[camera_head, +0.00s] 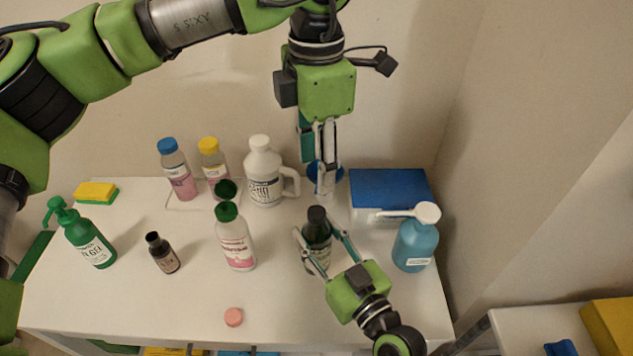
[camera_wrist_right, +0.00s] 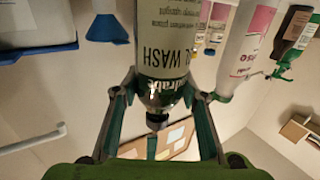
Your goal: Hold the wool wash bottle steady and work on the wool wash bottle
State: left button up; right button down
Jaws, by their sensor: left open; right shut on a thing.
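The wool wash bottle (camera_head: 317,240), dark with a black cap, stands upright on the white table. In the right wrist view the bottle (camera_wrist_right: 168,45) shows a pale label with "WASH" and its dark cap (camera_wrist_right: 157,122). My right gripper (camera_head: 316,226) comes from the front and is shut on the bottle, one finger on each side. My left gripper (camera_head: 325,192) points down behind the bottle, apart from it. It is open and seems empty; its fingers are seen nearly edge-on, so the gap is hard to see.
A blue funnel-like thing (camera_head: 312,172) is partly hidden behind my left gripper. A blue-lidded box (camera_head: 390,186) and a blue pump bottle (camera_head: 414,246) stand right. A white jug (camera_head: 264,178) and a green-capped bottle (camera_head: 236,243) stand left. A pink cap (camera_head: 233,317) lies in front.

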pick_arm(q)
jog(key=shift+r, duration=0.7)
pick_arm(e)
jog(key=c, duration=1.2)
grip_release()
jog(key=shift+v, duration=5.95)
